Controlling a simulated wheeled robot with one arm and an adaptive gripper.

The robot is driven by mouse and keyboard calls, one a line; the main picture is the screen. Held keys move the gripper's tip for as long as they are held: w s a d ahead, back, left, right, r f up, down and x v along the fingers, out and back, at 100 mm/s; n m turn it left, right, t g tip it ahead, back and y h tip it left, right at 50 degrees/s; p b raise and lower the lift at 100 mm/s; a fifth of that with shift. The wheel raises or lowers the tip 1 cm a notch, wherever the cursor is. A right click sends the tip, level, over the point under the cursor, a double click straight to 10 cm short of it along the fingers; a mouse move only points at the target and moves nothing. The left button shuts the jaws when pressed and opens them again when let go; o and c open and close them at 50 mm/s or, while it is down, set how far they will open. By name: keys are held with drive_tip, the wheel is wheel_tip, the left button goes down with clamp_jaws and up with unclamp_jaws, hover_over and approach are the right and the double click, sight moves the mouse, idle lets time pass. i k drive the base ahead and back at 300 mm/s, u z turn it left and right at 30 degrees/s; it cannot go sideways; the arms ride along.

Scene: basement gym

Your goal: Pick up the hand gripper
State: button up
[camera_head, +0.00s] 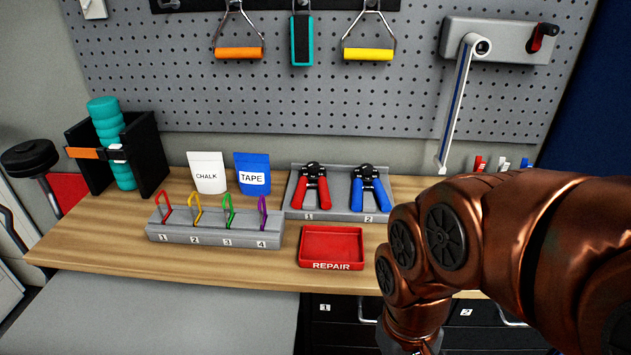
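Two hand grippers stand in a grey holder (340,214) on the wooden bench. The red-handled hand gripper (312,186) is in the place marked 1. The blue-handled hand gripper (370,189) is in the place marked 2, to its right. Both have black tops and handles spread downward. My copper arm comes in from the right and bends down in front of the bench, nearer the camera than the hand grippers. My gripper is below the bottom edge of the picture, so its fingers are hidden. Neither hand gripper is touched by the visible part of my arm.
A red REPAIR tray (331,246) sits in front of the holder. A numbered grey rack (214,233) with coloured clips is left of it. Chalk (208,172) and tape (252,173) packets stand behind. A pegboard (330,95) with hanging handles rises at the back. Drawers are below.

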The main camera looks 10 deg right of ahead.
sight(306, 179)
drive_tip(key=u, duration=1.95)
drive_tip(key=k, duration=0.9)
drive_tip(key=z, duration=0.9)
drive_tip(key=i, duration=1)
